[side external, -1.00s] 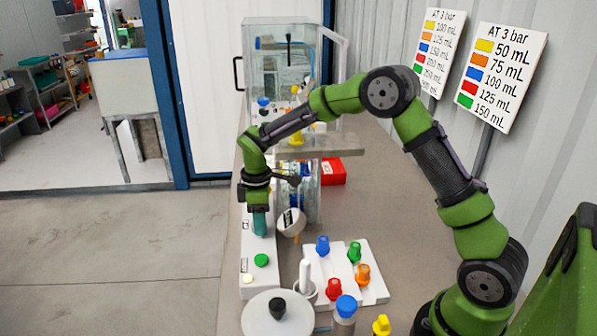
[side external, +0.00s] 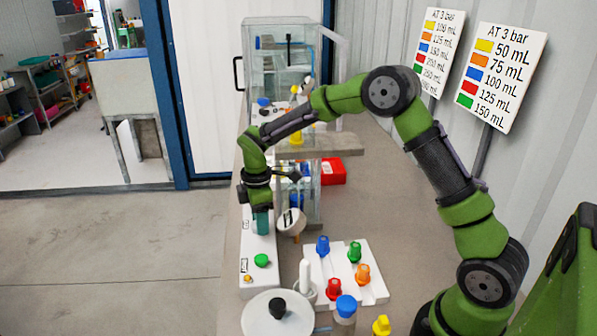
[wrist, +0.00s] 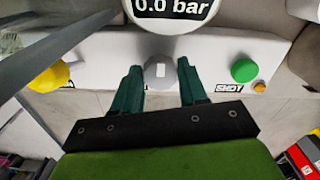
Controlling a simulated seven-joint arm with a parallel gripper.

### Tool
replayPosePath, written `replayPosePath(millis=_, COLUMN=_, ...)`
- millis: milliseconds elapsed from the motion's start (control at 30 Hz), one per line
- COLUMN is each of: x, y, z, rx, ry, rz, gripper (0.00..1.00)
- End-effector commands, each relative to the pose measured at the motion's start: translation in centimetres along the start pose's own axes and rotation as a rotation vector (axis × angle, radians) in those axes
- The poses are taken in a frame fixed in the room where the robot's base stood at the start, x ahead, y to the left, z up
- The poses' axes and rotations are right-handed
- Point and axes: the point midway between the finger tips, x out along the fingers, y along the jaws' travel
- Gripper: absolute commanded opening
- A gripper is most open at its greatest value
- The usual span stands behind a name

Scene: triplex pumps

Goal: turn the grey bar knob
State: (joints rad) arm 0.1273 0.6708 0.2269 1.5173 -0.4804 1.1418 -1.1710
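The grey bar knob (wrist: 159,76) is on the white panel (wrist: 100,62), below the round gauge reading 0.0 bar (wrist: 172,12) in the wrist view. It has a small white mark on its face. My gripper (wrist: 160,68) has its two green fingers apart, one on each side of the knob. Gaps show between the fingers and the knob in that view. In the side view my gripper (side external: 262,222) points down over the white panel, and the knob is hidden by it.
A green button (wrist: 244,71) and a small orange one (wrist: 259,87) sit right of the knob. A yellow knob (wrist: 48,76) is at the left. A white tray (side external: 318,262) with coloured knobbed parts stands beside the panel, and a clear cabinet (side external: 270,62) stands behind.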

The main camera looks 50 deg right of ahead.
Motion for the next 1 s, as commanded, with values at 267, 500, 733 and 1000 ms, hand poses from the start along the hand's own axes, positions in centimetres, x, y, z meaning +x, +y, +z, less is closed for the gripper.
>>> replayPosePath(millis=267, x=0.0, y=0.0, z=0.0, rx=0.001, ry=0.001, rz=0.001, gripper=0.67)
replayPosePath(millis=500, x=-0.5, y=0.1, z=0.0, rx=0.000, ry=0.001, rz=0.003, gripper=0.67)
replayPosePath(millis=733, x=-4.5, y=0.1, z=-0.1, rx=0.001, ry=0.004, rz=0.008, gripper=0.67)
replayPosePath(millis=1000, x=-11.1, y=0.1, z=-0.1, rx=0.000, ry=0.004, rz=0.006, gripper=0.67)
